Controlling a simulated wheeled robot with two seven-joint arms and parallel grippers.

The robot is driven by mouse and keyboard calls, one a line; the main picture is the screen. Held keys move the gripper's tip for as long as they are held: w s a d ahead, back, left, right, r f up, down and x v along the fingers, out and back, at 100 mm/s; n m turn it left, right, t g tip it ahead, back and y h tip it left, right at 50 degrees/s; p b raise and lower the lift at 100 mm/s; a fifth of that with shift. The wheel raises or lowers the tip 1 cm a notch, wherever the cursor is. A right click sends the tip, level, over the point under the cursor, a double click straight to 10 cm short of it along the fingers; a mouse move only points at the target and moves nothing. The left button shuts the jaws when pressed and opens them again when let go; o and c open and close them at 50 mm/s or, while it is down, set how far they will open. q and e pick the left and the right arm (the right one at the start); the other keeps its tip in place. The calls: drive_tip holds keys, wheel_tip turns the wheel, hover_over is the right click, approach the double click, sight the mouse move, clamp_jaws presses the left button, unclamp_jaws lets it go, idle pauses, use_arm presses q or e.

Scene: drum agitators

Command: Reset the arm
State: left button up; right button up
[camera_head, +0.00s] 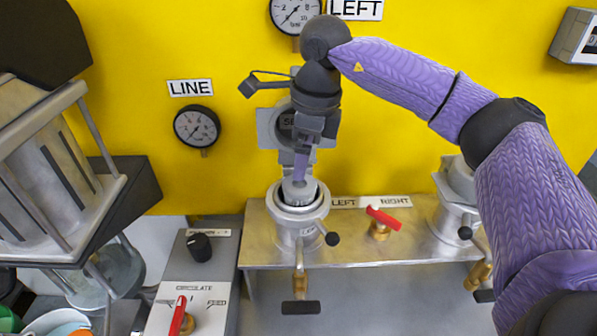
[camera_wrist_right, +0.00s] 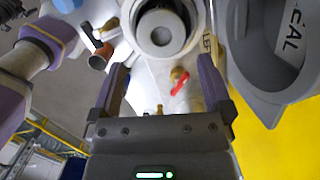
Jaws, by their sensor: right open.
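My right arm (camera_head: 530,170) is purple and reaches in from the right in the head view. Its gripper (camera_head: 302,172) points down over a round metal fitting (camera_head: 297,226) at the left of the metal shelf. In the right wrist view the two fingers of this gripper (camera_wrist_right: 163,80) are apart, with nothing held between them. A round fitting with a pale centre (camera_wrist_right: 162,28) shows beyond the fingertips. I cannot tell whether the gripper touches the fitting. My left gripper is not in view.
The metal shelf (camera_head: 385,254) carries a red-handled valve (camera_head: 382,221) and a second fitting (camera_head: 448,215) at right. A control panel with a red handle (camera_head: 178,316) stands at lower left. Gauges (camera_head: 197,126) sit on the yellow wall (camera_head: 228,65) behind. A grey frame (camera_head: 48,165) stands at far left.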

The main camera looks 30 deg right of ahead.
drive_tip(key=shift+d+r, duration=0.2)
drive_tip(key=shift+r, duration=1.2)
